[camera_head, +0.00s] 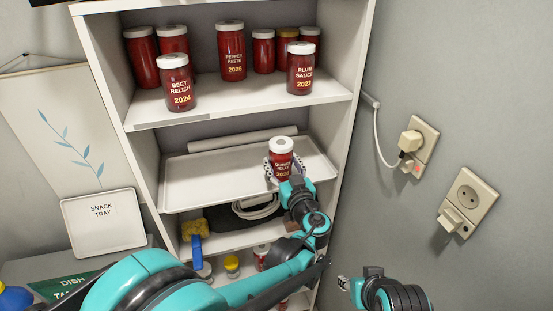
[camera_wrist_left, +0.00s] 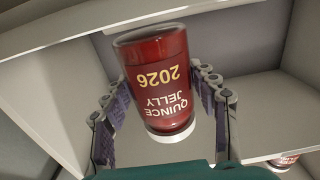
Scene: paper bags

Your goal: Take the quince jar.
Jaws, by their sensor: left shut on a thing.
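The white tray (camera_head: 205,180) otherwise looks bare, with a pale roll (camera_head: 230,140) behind it. The upper shelf holds several red jars, including beet relish (camera_head: 178,85), pepper paste (camera_head: 232,55) and plum sauce (camera_head: 300,70). The shelf's right side wall is close to the jar.

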